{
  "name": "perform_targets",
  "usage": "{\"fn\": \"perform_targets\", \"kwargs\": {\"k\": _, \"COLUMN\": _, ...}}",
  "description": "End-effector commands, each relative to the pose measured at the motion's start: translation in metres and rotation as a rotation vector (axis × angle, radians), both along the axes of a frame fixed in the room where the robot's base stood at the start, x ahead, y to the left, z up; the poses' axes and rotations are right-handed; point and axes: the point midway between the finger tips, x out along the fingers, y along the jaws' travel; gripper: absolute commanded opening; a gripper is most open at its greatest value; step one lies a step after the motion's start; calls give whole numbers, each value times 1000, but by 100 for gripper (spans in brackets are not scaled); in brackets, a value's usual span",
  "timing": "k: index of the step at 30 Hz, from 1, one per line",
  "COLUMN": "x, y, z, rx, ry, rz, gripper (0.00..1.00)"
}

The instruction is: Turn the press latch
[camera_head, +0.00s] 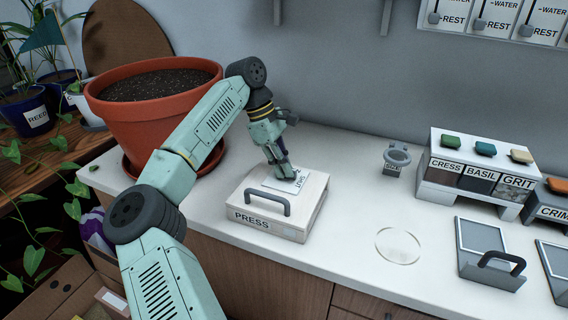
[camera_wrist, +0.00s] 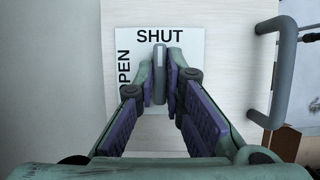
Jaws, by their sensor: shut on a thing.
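The press (camera_head: 270,222) is a pale box on the white counter, labelled PRESS on its front, with a grey bar handle (camera_head: 266,200). A white plate (camera_head: 292,181) lies on its top. In the wrist view the plate (camera_wrist: 120,42) reads SHUT along its top edge and OPEN down its left edge, partly covered. The grey press latch (camera_wrist: 159,66) lies upright in that picture, its upper end just below SHUT. My gripper (camera_head: 282,170) reaches down onto the press. In the wrist view its two purple-padded fingers are closed on the latch from both sides.
A big terracotta pot (camera_head: 150,105) of soil stands left of the press, close to my arm. To the right are a round clear disc (camera_head: 398,246), a small grey ring holder (camera_head: 397,156), a labelled seed box (camera_head: 470,175) and a grey handled tray (camera_head: 481,238). The counter just right of the press is clear.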

Motion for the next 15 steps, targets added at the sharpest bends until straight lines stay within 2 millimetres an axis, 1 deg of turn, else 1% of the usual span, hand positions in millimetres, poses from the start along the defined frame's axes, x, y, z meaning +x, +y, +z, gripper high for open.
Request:
{"fn": "perform_targets", "kwargs": {"k": 13, "x": 0, "y": 0, "z": 0, "rx": 1, "ry": -2, "rz": -11, "gripper": 0}}
{"fn": "perform_targets", "kwargs": {"k": 14, "x": 0, "y": 0, "z": 0, "rx": 1, "ry": -2, "rz": -11, "gripper": 11}}
{"fn": "perform_targets", "kwargs": {"k": 15, "x": 0, "y": 0, "z": 0, "rx": 1, "ry": -2, "rz": -11, "gripper": 13}}
